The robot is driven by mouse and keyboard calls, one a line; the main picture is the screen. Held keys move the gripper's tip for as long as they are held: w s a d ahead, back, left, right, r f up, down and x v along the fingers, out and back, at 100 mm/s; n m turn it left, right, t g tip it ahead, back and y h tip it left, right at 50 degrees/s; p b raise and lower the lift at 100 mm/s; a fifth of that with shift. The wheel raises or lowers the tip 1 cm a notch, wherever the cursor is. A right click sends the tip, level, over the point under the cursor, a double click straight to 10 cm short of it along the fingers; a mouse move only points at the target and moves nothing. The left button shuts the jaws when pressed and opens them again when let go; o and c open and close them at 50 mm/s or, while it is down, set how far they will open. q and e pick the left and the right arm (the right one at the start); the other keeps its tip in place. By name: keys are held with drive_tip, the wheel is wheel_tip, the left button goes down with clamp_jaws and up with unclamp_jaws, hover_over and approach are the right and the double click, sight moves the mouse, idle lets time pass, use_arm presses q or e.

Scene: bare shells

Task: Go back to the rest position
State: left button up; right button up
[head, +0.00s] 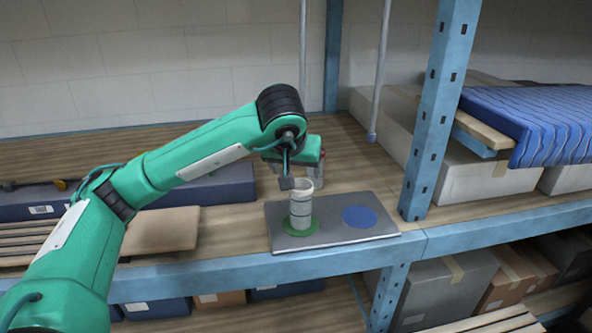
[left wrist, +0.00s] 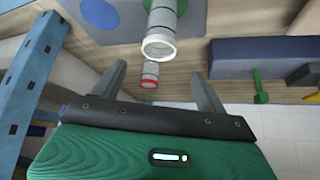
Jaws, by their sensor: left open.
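My left gripper (head: 302,176) is open, just above and behind a pale ringed stack of cups or cylinders (head: 301,207). The stack stands upright on the green disc (head: 299,227) of a dark grey board (head: 340,238). A blue disc (head: 359,216) on the board's right is bare. In the left wrist view, the open fingers (left wrist: 155,72) have a gap between them. The white-rimmed stack (left wrist: 160,35) shows beyond them, apart from the fingers. A smaller grey piece with a red rim (left wrist: 149,76) shows in the gap; I cannot tell whether it is touched. My right gripper is out of view.
The board lies on a wooden shelf with a blue front beam (head: 230,272). A blue upright post (head: 437,115) stands to the right. A dark blue bin (head: 220,185) and a tan box (head: 165,229) lie at left. Boxes fill the lower shelf.

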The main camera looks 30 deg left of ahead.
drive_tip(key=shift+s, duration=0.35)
